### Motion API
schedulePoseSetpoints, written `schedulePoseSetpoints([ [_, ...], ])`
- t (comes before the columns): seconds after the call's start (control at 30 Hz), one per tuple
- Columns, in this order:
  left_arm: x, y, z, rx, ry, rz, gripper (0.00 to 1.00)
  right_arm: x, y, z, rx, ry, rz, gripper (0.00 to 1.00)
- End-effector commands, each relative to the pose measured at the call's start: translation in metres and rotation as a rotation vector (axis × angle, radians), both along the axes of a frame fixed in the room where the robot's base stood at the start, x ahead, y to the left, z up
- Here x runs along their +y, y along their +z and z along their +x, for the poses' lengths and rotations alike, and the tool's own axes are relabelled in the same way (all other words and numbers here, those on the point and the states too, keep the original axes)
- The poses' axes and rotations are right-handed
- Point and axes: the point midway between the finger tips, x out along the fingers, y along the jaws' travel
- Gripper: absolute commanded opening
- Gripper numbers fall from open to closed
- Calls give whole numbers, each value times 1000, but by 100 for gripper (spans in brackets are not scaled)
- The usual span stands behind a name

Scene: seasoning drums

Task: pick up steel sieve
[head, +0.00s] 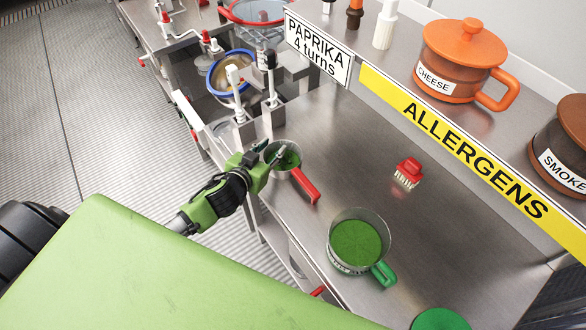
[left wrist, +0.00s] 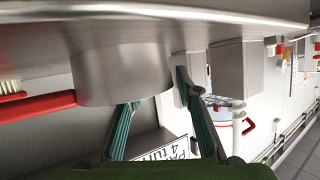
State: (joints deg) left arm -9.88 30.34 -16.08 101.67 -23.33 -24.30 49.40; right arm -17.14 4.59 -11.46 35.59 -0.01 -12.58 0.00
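The steel sieve (head: 285,172) appears to be the small round metal vessel with a red handle (head: 306,187), standing on the steel counter near its left edge. Something green shows inside it. My left gripper (head: 272,151) is at its upper left rim. In the left wrist view, the vessel's metal wall (left wrist: 120,72) and red handle (left wrist: 38,105) lie at the left. The two teal fingers (left wrist: 160,92) are spread apart, with one tip in front of the wall and the other at its right side. Contact cannot be told. My right gripper is not in view.
A clear measuring cup (head: 357,243) with green powder and a red brush (head: 408,172) stand on the counter (head: 345,150). Levers (head: 238,95) rise beyond the sieve. A shelf with an ALLERGENS strip (head: 455,150) and orange pot (head: 458,62) borders the right. The counter's middle is clear.

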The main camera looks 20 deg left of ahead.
Motion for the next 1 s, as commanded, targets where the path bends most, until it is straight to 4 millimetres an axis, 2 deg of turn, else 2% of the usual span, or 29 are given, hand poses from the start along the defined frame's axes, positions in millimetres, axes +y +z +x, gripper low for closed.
schedulePoseSetpoints([
  [0.27,0,-2,2,1,0,0,31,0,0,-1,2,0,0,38],
  [0.4,0,-2,2,1,0,0,0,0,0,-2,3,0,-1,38],
  [1.0,0,4,3,-1,0,0,0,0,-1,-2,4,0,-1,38],
])
